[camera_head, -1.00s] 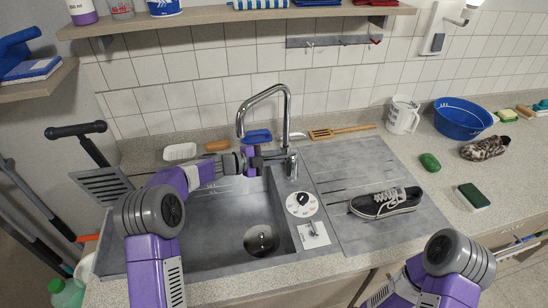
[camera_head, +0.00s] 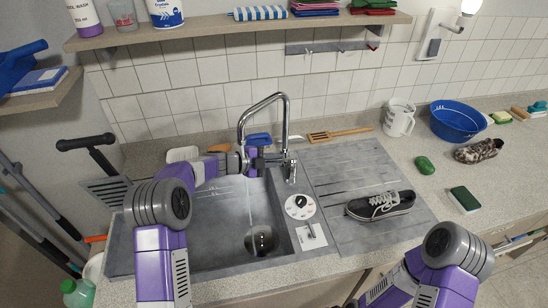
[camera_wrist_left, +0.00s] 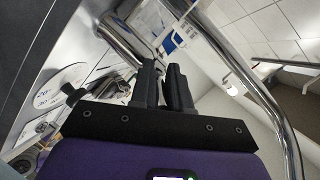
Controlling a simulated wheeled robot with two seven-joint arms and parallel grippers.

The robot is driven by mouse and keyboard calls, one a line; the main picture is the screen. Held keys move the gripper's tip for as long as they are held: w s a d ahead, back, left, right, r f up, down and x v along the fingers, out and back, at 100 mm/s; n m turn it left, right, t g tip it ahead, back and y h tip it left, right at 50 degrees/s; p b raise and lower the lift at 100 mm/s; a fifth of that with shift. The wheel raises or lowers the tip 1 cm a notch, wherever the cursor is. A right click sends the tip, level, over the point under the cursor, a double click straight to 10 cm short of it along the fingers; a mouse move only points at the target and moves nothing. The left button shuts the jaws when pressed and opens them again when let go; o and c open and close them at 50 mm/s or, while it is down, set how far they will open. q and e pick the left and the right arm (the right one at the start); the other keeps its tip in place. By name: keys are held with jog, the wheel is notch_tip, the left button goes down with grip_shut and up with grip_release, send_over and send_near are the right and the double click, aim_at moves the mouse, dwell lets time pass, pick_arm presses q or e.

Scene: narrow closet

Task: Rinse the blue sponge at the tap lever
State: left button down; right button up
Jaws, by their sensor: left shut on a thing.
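My left gripper (camera_head: 274,160) is at the tap base, fingers pointing right. It is shut on what appears to be the tap lever, mostly hidden by the fingers. In the left wrist view the fingers (camera_wrist_left: 163,86) are nearly together beside chrome pipe. The chrome tap (camera_head: 286,120) arches over the sink. A thin pale streak, like running water, falls into the basin (camera_head: 205,225). The blue sponge (camera_head: 258,138) shows just behind and above my gripper, seemingly on the back ledge; its underside is hidden. My right gripper is out of view.
A shoe (camera_head: 380,205) lies on the drainboard (camera_head: 345,165). A dial (camera_head: 299,206) sits right of the basin. A white jug (camera_head: 399,118), blue tub (camera_head: 459,119), green soap (camera_head: 424,165) and green sponge (camera_head: 465,199) stand to the right. A shelf (camera_head: 235,32) overhangs the back.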

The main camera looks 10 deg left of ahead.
pick_arm(q)
jog(key=c, duration=1.1)
grip_release()
jog(key=shift+s+a, duration=0.1)
jog(key=p+v, duration=0.1)
jog(key=v, duration=0.6)
jog(key=shift+s+a+r, duration=0.1)
jog(key=shift+a+r, duration=0.05)
